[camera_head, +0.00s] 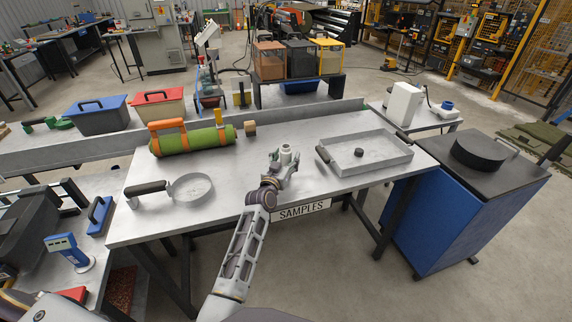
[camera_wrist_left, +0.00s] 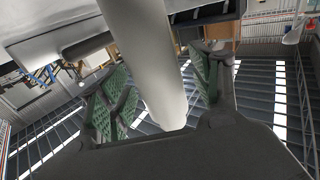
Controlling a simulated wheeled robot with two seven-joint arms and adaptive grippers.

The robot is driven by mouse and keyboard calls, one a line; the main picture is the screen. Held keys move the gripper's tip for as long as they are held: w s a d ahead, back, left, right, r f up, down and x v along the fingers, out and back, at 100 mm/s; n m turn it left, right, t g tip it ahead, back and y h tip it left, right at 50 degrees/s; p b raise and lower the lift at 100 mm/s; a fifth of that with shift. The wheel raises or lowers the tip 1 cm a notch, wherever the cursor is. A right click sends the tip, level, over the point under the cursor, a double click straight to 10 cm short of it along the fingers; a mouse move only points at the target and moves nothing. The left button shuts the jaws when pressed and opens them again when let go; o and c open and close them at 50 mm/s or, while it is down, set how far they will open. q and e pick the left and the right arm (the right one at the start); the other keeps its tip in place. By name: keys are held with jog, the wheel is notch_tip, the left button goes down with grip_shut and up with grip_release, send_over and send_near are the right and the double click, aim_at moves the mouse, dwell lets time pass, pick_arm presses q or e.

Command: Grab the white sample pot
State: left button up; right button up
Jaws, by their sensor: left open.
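The white sample pot (camera_head: 286,150) is upright near the front middle of the grey table (camera_head: 240,180), a little behind the SAMPLES label. My left gripper (camera_head: 283,164) is right at it from the front, with its fingers parted on either side. In the left wrist view the white pot (camera_wrist_left: 152,60) runs between the two green-padded fingers of my left gripper (camera_wrist_left: 162,88). Gaps show between the pot and both pads. The pot's lower part is partly hidden by the gripper in the head view. My right gripper is not in view.
A sieve pan (camera_head: 191,187) lies to the left and a green turf roll (camera_head: 192,140) with orange straps lies behind it. A shallow metal tray (camera_head: 380,168) holding a small dark puck is to the right. The tabletop around the pot is mostly clear.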

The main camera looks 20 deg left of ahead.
pick_arm(q)
jog(key=shift+c, duration=0.2)
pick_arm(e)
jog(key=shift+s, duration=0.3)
pick_arm(q)
jog(key=c, duration=1.2)
jog(key=shift+c, duration=0.2)
jog(key=shift+r, duration=0.2)
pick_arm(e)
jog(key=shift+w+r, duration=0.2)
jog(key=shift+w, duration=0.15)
